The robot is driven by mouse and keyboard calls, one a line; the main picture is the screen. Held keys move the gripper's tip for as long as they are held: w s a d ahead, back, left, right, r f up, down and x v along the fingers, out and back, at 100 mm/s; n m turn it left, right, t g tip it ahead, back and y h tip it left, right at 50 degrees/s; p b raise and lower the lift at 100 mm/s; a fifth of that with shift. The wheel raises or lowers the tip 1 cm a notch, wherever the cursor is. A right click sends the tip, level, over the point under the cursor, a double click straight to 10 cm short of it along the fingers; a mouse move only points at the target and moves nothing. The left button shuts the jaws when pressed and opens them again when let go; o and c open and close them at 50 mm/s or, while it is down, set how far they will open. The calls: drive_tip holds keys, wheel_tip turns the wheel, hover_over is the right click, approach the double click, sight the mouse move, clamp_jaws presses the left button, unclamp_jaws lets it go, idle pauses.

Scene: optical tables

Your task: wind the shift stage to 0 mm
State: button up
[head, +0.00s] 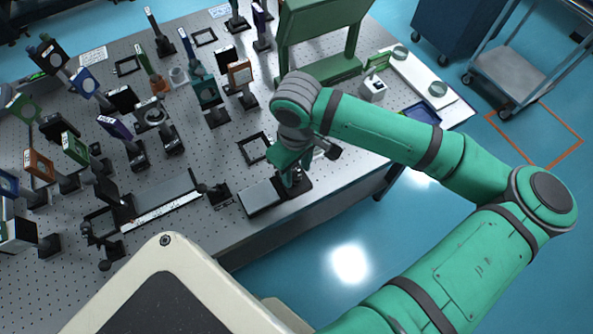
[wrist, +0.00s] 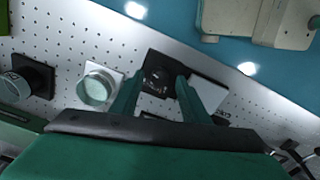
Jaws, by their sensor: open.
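My gripper (head: 291,178) points down over a low stage near the front edge of the optical table. The stage has a flat grey plate (head: 261,197) and a black block (head: 302,186) at its right end. I cannot read a name or a position on it. In the wrist view my gripper (wrist: 157,82) is open, its two green fingers on either side of a dark round part on the black block (wrist: 157,64). I cannot tell whether the fingers touch it. The grey plate (wrist: 208,92) lies beyond the right finger, which partly hides the stage.
Several mounted optics crowd the table's left and back. A square black frame (head: 254,148) lies behind the stage. The floor in front is clear.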

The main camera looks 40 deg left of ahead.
drive_tip(key=shift+f, duration=0.8)
drive_tip(key=c, duration=1.1)
drive_tip(key=shift+o, duration=0.2)
drive_tip(key=n, duration=0.4)
drive_tip(key=shift+n, duration=0.4)
drive_tip(key=o, duration=1.1)
drive_tip(key=shift+c, duration=0.2)
